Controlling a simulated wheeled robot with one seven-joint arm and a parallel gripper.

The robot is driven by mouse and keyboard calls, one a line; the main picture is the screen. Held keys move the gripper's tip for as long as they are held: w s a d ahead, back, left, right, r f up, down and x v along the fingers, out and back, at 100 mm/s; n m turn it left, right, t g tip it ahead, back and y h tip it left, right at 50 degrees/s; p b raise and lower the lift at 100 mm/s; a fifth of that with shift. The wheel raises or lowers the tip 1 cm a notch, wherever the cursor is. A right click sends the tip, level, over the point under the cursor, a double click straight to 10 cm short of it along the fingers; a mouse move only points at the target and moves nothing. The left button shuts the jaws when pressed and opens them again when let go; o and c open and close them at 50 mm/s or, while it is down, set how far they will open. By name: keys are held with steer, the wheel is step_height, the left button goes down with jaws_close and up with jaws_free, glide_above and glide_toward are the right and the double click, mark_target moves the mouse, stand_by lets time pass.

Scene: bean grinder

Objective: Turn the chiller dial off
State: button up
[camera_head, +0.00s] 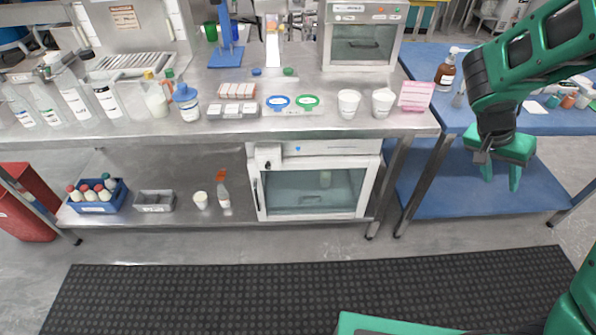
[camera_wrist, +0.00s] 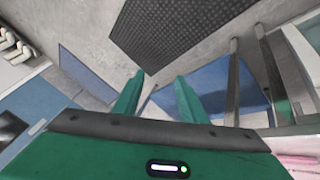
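The chiller (camera_head: 315,185) is a white box with a glass door, standing on the lower shelf of the steel bench. Its top panel (camera_head: 335,147) carries a small blue mark. A white block (camera_head: 267,152) sits at its upper left corner; I cannot make out the dial or its setting. My gripper (camera_head: 501,178) hangs over the blue table at the right, well away from the chiller. Its two green fingers are apart with nothing between them, as the wrist view (camera_wrist: 159,84) also shows. The chiller is not recognisable in the wrist view.
The steel bench top (camera_head: 310,122) overhangs the chiller and holds bottles, cups and racks.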

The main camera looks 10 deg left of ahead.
steer(key=w+a+f+n+t+h, duration=0.1)
steer(key=w+a+f+t, duration=0.25)
steer(key=a, duration=0.55)
steer(key=w+a+f+n+t, duration=0.1)
steer(key=w+a+f+t, duration=0.3)
steer(key=a, duration=0.5)
steer(key=w+a+f+n+t+h, duration=0.1)
steer(key=w+a+f+n+t, duration=0.15)
steer(key=w+a, duration=0.55)
steer(key=n+t+y, duration=0.7)
steer(key=n+y, duration=0.1)
steer(key=y, duration=0.4)
glide_toward(268, 168)
steer(key=x, duration=0.8)
steer(key=shift+r, duration=0.1)
